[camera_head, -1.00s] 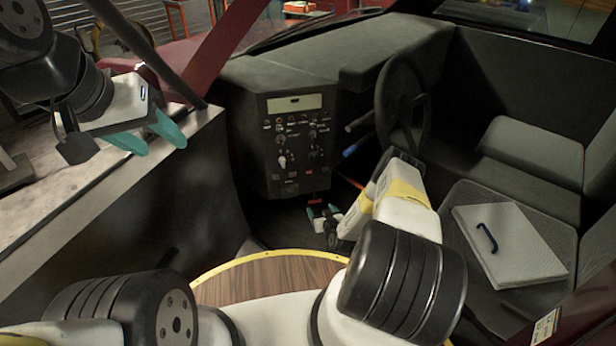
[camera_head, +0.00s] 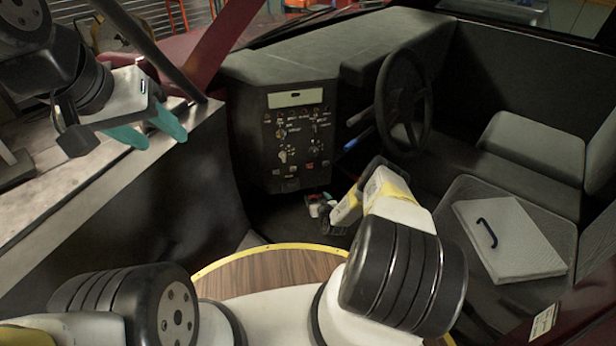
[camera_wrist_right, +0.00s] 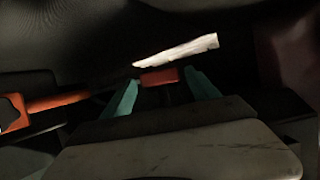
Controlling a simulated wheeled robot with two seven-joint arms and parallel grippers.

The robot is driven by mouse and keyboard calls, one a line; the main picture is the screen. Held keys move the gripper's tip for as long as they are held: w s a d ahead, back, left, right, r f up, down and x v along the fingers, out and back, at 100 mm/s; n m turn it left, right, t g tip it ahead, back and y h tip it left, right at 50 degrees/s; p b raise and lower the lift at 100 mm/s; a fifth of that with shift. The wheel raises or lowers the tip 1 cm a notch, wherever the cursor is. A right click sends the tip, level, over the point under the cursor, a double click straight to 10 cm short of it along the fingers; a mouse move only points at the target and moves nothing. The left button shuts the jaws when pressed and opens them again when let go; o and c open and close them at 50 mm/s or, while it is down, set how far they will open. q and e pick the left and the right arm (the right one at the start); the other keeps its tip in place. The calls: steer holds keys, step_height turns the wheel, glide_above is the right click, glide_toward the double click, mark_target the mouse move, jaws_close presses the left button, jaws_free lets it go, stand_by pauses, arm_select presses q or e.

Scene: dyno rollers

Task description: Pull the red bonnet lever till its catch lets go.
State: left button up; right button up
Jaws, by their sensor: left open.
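A small red block, which looks like the red lever's end (camera_wrist_right: 158,77), shows between my right gripper's teal fingertips (camera_wrist_right: 162,80) in the right wrist view. It looks close to both fingers, but I cannot tell if they touch or grip it. In the head view my right gripper (camera_head: 328,208) is low in the footwell below the console, small and partly hidden by my own forearm. The lever's mount and catch are not clear. My left gripper (camera_head: 150,135) is open and empty, over the door sill at the left.
A black console (camera_head: 295,140) with knobs stands behind my right gripper. The steering wheel (camera_head: 402,100) and a seat with a pale panel (camera_head: 508,240) are to the right. In the right wrist view an orange-red bar (camera_wrist_right: 55,103) lies left and a pale strip (camera_wrist_right: 178,50) above.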

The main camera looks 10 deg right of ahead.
jaws_close()
steer(key=s+r+g, duration=0.1)
steer(key=g, duration=0.1)
steer(key=shift+s+g, duration=0.15)
steer(key=shift+g, duration=0.15)
steer(key=shift+s+d+r+g, duration=0.15)
steer(key=shift+s+g, duration=0.2)
steer(key=shift+g, duration=0.25)
steer(key=shift+s+a+r+g, duration=0.15)
steer(key=shift+s+g, duration=0.2)
steer(key=shift+g, duration=0.25)
steer(key=shift+d, duration=0.1)
steer(key=shift+o, duration=1.5)
jaws_free()
steer(key=shift+r, duration=0.1)
steer(key=v, duration=0.7)
steer(key=shift+s+r, duration=0.2)
